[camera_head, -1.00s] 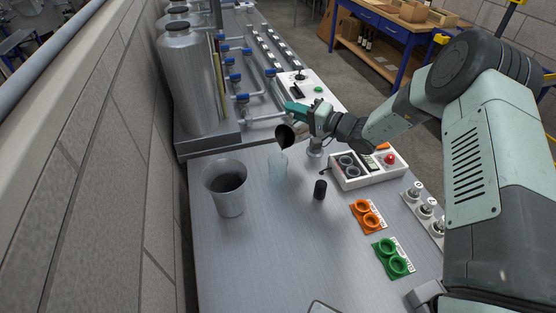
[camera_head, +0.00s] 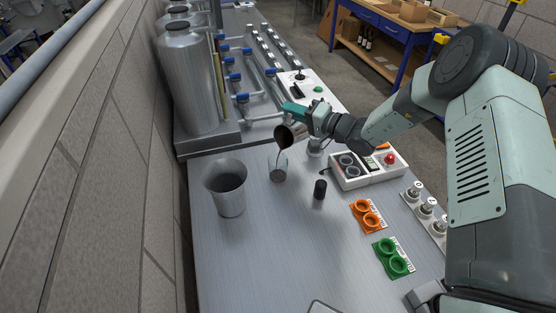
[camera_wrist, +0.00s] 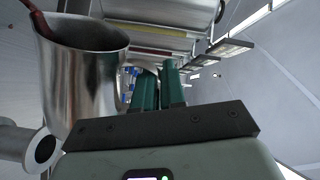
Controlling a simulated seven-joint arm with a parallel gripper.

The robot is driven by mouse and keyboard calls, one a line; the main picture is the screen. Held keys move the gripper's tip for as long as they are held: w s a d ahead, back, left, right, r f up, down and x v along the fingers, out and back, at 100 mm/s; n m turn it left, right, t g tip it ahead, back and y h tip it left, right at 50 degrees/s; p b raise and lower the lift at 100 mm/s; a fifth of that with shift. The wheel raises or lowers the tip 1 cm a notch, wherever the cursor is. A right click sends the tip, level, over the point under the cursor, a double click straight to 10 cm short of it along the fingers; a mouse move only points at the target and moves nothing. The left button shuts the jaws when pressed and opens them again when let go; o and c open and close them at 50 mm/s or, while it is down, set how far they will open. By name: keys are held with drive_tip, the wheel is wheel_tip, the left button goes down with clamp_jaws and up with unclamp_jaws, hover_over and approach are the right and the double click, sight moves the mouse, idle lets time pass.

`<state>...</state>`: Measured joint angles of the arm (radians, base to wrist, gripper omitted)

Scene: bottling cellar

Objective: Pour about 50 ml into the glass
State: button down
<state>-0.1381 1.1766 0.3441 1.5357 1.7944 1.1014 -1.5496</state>
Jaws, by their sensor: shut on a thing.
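A metal jug (camera_head: 291,136) is tilted to the left over the glass, and a thin dark stream runs from its lip. The glass (camera_head: 279,171) stands upright on the steel table, with dark red-brown liquid low inside; the exact level is too small to read. My gripper (camera_head: 297,112) is shut on the jug and holds it above and slightly right of the glass. In the wrist view the jug (camera_wrist: 88,80) fills the left side, with dark red liquid at its lip. The gripper's green fingers (camera_wrist: 158,88) are beside it; the glass is not visible there.
A grey metal bucket (camera_head: 228,195) stands left of the glass. A small black cylinder (camera_head: 320,189) stands to the right, near a white device with dials (camera_head: 366,169). Orange rings (camera_head: 367,216) and green rings (camera_head: 392,257) lie further right. The table's front left is clear.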

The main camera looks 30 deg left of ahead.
drive_tip(key=shift+s+r, duration=0.1)
drive_tip(key=shift+s, duration=0.15)
idle(0.3)
drive_tip(key=shift+r+n, duration=0.1)
drive_tip(key=shift+n, duration=0.2)
drive_tip(key=shift+s+r+n, duration=0.15)
drive_tip(key=shift+s+n, duration=0.15)
drive_tip(key=shift+n, duration=0.2)
idle(1.2)
drive_tip(key=w+m, duration=0.2)
drive_tip(key=w, duration=0.1)
drive_tip(key=w+m, duration=0.1)
drive_tip(key=shift+w+d+f, duration=0.2)
drive_tip(key=shift+d+f, duration=0.1)
drive_tip(key=shift+f, duration=0.1)
drive_tip(key=shift+w+m, duration=0.15)
drive_tip(key=shift+m, duration=0.35)
drive_tip(key=shift+w+d+f+m, duration=0.1)
drive_tip(key=shift+w+f+m, duration=0.5)
drive_tip(key=shift+m, duration=0.4)
drive_tip(key=shift+w, duration=0.1)
idle(0.4)
